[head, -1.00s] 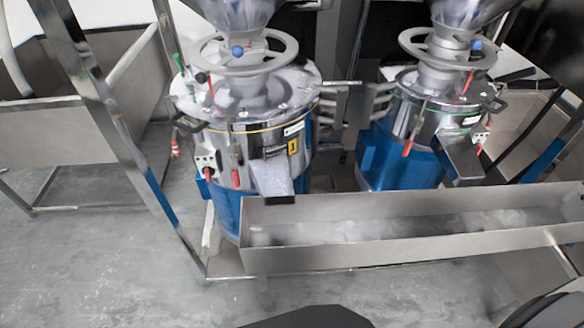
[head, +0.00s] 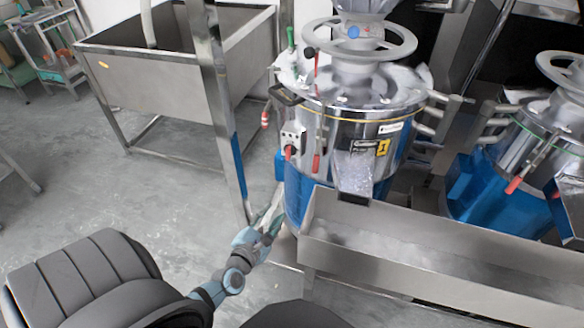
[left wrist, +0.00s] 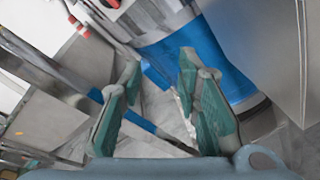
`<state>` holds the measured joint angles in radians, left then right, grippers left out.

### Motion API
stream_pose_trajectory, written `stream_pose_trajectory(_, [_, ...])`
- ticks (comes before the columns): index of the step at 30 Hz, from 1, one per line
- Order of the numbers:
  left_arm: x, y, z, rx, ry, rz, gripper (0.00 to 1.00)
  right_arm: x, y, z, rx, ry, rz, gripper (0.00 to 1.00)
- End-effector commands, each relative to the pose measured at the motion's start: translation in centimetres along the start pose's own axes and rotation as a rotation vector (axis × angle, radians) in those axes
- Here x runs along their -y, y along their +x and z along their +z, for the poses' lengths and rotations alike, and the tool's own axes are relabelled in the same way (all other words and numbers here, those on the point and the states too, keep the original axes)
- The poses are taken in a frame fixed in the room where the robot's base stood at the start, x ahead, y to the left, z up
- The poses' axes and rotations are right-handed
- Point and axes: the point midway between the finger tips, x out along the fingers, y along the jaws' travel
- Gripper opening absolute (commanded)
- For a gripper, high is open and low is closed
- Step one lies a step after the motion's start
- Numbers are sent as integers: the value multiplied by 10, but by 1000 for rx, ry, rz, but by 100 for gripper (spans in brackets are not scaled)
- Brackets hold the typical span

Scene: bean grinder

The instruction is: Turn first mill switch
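The first mill (head: 345,125) is a steel drum with a blue base, a yellow "1" label and a handwheel on top. Its switch (head: 291,143), a small pale box with a red knob, is on the drum's left front. My left gripper (head: 273,208) is below the switch, beside the blue base and apart from the switch. In the left wrist view its two green fingers (left wrist: 160,64) are spread with nothing between them. The mill's blue base (left wrist: 190,48) is beyond the fingertips. A red part at that view's top edge may be the switch; I cannot tell. My right gripper is not in view.
A steel frame post (head: 226,120) stands left of the mill. A long steel trough (head: 420,250) runs along its front, below the spout. A second mill (head: 530,150) stands at right. A steel bin (head: 170,80) is at the back left. The floor (head: 150,190) at left is clear.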

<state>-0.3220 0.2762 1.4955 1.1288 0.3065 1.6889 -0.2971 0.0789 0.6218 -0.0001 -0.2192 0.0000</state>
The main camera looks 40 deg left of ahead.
Motion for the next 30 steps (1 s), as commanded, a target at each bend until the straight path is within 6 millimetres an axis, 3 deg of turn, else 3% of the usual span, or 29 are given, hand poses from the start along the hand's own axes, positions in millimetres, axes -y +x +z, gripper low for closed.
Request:
stream_pose_trajectory(1, [-20,6,18,57,-249,67,30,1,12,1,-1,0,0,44])
stream_pose_trajectory(3, [-44,8,39,118,-527,122,30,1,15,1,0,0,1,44])
stream_pose_trajectory(6, [-58,14,52,152,-681,144,30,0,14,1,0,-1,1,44])
stream_pose_trajectory(10, [-64,38,56,153,-686,145,30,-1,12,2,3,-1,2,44])
stream_pose_trajectory(18, [-76,116,60,151,-683,143,30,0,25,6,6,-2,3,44])
stream_pose_trajectory(21, [-79,135,62,150,-681,143,30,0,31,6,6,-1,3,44])
stream_pose_trajectory(30, [-83,149,64,148,-681,141,30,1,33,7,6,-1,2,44])
